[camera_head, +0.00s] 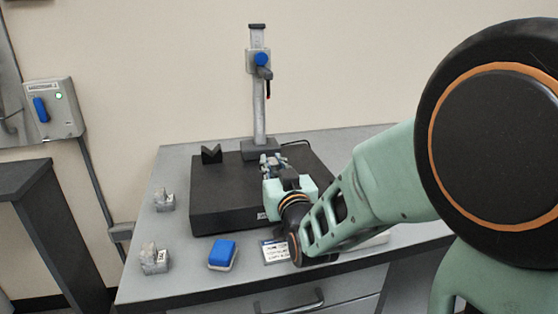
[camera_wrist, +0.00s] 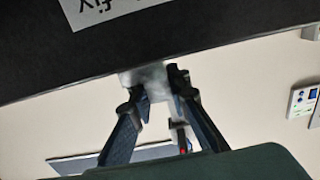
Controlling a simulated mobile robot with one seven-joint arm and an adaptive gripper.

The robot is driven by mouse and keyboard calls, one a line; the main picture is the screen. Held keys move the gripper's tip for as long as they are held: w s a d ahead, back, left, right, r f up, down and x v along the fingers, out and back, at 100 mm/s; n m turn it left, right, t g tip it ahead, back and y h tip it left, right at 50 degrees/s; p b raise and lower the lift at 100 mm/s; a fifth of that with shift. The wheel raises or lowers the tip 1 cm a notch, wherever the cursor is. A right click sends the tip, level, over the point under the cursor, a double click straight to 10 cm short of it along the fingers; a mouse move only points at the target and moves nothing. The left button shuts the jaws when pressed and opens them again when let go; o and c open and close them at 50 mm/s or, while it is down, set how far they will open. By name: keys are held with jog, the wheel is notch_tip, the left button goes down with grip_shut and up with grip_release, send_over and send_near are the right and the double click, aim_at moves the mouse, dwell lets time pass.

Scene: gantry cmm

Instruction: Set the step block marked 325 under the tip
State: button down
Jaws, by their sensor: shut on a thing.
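My gripper (camera_head: 272,163) is over the black plate (camera_head: 224,190), in front of the gauge stand's column. In the wrist view my gripper (camera_wrist: 155,88) has its two fingers shut on a small grey-white block (camera_wrist: 147,79). No marking on this block can be read. The gauge stand (camera_head: 257,110) rises at the back of the plate, with a blue knob and an arm. A thin probe with a red part (camera_head: 268,90) hangs from that arm, well above my gripper. Two more small grey step blocks stand on the bench at left, one behind (camera_head: 164,203) and one in front (camera_head: 153,260).
A black V-block (camera_head: 211,154) sits at the plate's back left corner. A blue and white sponge (camera_head: 223,253) and a printed card (camera_head: 274,251) lie on the bench (camera_head: 190,285) in front. A wall box (camera_head: 50,110) is at far left. The plate's left part is clear.

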aim_at(269, 161)
jog(key=shift+b+x, duration=0.4)
jog(key=shift+x, duration=0.4)
jog(key=shift+b+x, duration=0.5)
jog(key=shift+x, duration=0.6)
jog(key=shift+s+b, duration=0.1)
jog(key=shift+b, duration=0.25)
jog(key=shift+f+b, duration=0.45)
jog(key=shift+b, duration=0.25)
dwell(0.4)
jog(key=c, duration=1.7)
grip_release()
jog(key=shift+c, duration=0.2)
jog(key=shift+f, duration=0.1)
jog(key=shift+s, duration=0.1)
